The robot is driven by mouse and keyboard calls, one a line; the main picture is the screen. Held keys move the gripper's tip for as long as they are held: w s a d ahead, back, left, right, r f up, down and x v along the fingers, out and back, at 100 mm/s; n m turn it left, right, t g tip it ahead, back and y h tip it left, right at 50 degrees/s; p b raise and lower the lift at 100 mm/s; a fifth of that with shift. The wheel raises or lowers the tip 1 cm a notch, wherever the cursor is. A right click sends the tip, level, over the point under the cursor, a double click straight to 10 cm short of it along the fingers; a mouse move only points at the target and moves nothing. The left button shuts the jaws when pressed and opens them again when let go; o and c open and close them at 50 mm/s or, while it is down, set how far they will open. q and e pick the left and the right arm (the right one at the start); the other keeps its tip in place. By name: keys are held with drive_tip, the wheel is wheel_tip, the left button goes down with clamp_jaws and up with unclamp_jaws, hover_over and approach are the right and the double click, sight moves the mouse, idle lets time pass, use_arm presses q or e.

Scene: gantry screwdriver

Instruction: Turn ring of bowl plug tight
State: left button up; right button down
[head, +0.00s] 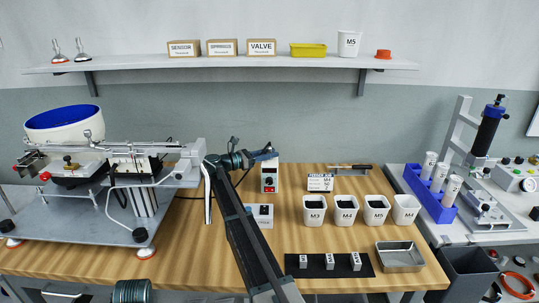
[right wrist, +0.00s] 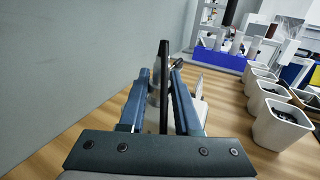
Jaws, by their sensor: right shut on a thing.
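My right gripper (head: 266,154) reaches in from the left, level with the top of a white control box (head: 269,184) with a red switch. In the right wrist view its two blue fingers (right wrist: 162,92) are shut on a small grey round part, seemingly the ring of the bowl plug (right wrist: 153,100). A dark upright bar (right wrist: 164,70) stands between the fingers and hides part of it. I cannot tell how far the ring is turned. The feeder bowl (head: 58,125), white with a blue inside, is at the far left. My left gripper is not in view.
A second small box (head: 260,215) stands close to my right arm. Several white screw bins (head: 314,212), a black mat (head: 310,267) with small blocks and a metal tray (head: 400,257) are to the right. A screwdriver-like tool (head: 350,167) lies at the back.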

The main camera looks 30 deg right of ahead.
drive_tip(key=shift+w+m+g+y, duration=0.1)
drive_tip(key=shift+m+g+y, duration=0.5)
drive_tip(key=shift+m+g, duration=1.3)
drive_tip(key=shift+g, duration=0.9)
drive_tip(key=c, duration=0.6)
unclamp_jaws()
drive_tip(key=shift+d, duration=0.1)
drive_tip(key=shift+s+n+t, duration=0.2)
drive_tip(key=shift+n+t, duration=0.1)
